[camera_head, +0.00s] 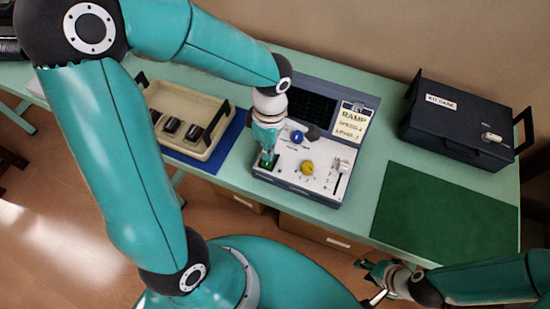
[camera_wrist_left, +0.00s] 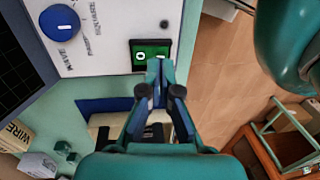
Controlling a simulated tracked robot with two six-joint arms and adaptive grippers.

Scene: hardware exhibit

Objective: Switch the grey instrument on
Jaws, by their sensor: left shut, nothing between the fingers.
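The grey instrument (camera_head: 297,181) stands on the table, with a dark screen (camera_head: 307,102), a blue knob, a yellow knob and a slider on its pale panel. Its green rocker switch (camera_head: 268,160) is at the panel's front left corner, partly hidden by my left gripper. In the left wrist view the switch (camera_wrist_left: 148,52) sits in a black frame and shows a white 0. My left gripper (camera_wrist_left: 156,68) is shut and empty, its tips overlapping the switch's lower edge; I cannot tell whether they touch. My right gripper (camera_head: 368,279) looks open and empty, off the table's front edge.
A black case (camera_head: 459,122) stands back right. A dark green mat (camera_head: 446,216) lies bare at the right. A handwritten card (camera_head: 352,120) leans by the screen.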

